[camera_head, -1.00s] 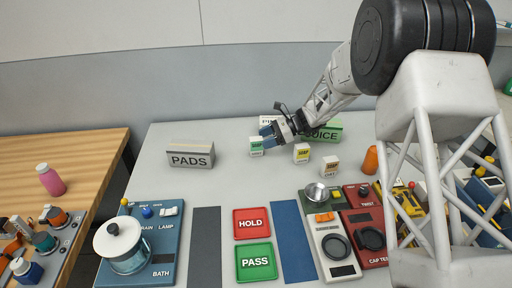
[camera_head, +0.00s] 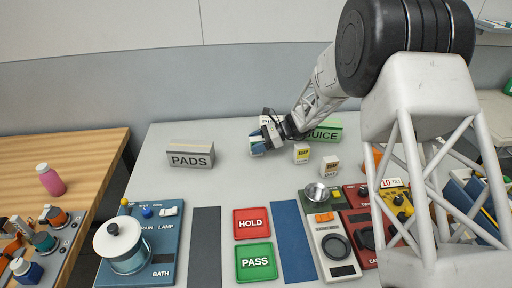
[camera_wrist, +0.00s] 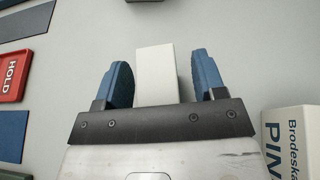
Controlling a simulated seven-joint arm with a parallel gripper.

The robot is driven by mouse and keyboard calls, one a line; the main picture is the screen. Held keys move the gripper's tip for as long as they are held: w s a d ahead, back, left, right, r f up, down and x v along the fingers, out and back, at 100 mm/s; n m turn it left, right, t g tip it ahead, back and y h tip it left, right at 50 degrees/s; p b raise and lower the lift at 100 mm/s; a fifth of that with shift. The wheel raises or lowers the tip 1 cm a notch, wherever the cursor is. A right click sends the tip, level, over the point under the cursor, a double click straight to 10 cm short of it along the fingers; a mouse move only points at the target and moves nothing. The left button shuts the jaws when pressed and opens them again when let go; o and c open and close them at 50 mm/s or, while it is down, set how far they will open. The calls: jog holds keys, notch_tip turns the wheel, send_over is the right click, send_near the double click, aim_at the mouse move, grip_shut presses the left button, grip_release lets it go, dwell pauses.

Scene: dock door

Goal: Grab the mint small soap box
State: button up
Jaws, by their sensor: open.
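The mint small soap box is mostly hidden behind my gripper (camera_head: 258,145) in the head view. In the wrist view, a box with a plain white top (camera_wrist: 157,74) stands between my two blue fingers, at the spot where the mint box stood. My gripper is open, one finger on each side of this box. A narrow gap shows on both sides, wider at the right finger. The mint face of the box is not visible in the wrist view.
A yellow-labelled soap box (camera_head: 301,153) and a brown-labelled box (camera_head: 330,166) stand to the right. A green JUICE box (camera_head: 324,131) is behind them. A white Brodeska box (camera_wrist: 290,142) is close by at lower right in the wrist view.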

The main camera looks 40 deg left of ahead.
aim_at(256, 139)
jog(key=c, duration=1)
jog(key=shift+c, duration=0.2)
jog(key=shift+r, duration=0.15)
jog(key=shift+r, duration=1.45)
jog(key=shift+s+d+r, duration=0.15)
jog(key=shift+d+r, duration=0.1)
jog(key=s+d+r, duration=0.1)
jog(key=s+d, duration=0.9)
jog(key=d, duration=0.1)
jog(key=shift+d+r, duration=0.15)
jog(key=shift+d, duration=0.25)
